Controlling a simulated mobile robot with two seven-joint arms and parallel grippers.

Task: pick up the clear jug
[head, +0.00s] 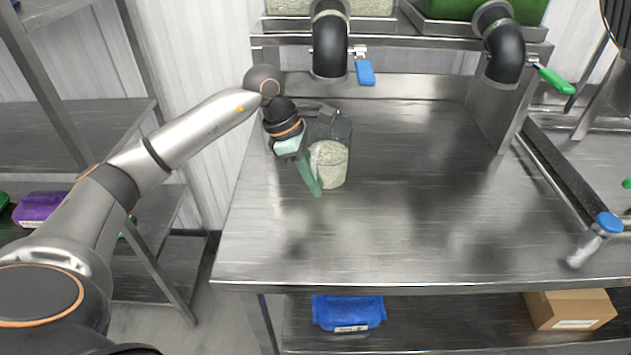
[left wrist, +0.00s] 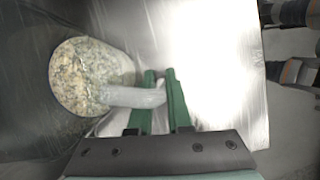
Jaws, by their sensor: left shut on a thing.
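The clear jug (head: 329,162) holds pale rice grains and stands upright on the steel table, near its left back part. In the left wrist view the jug (left wrist: 85,75) shows from above, with its handle (left wrist: 135,97) reaching between my green fingers. My left gripper (head: 318,190) is beside the jug in the head view, and its fingers (left wrist: 160,98) are closed on the handle. The jug appears to rest on the table. My right gripper is in neither view.
The steel table (head: 420,220) is clear to the right. Above its back are two dark dispenser spouts, one with a blue handle (head: 365,72), one with a green handle (head: 556,80). Below lie a blue bag (head: 348,311) and a cardboard box (head: 570,309). Metal shelves (head: 70,135) stand left.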

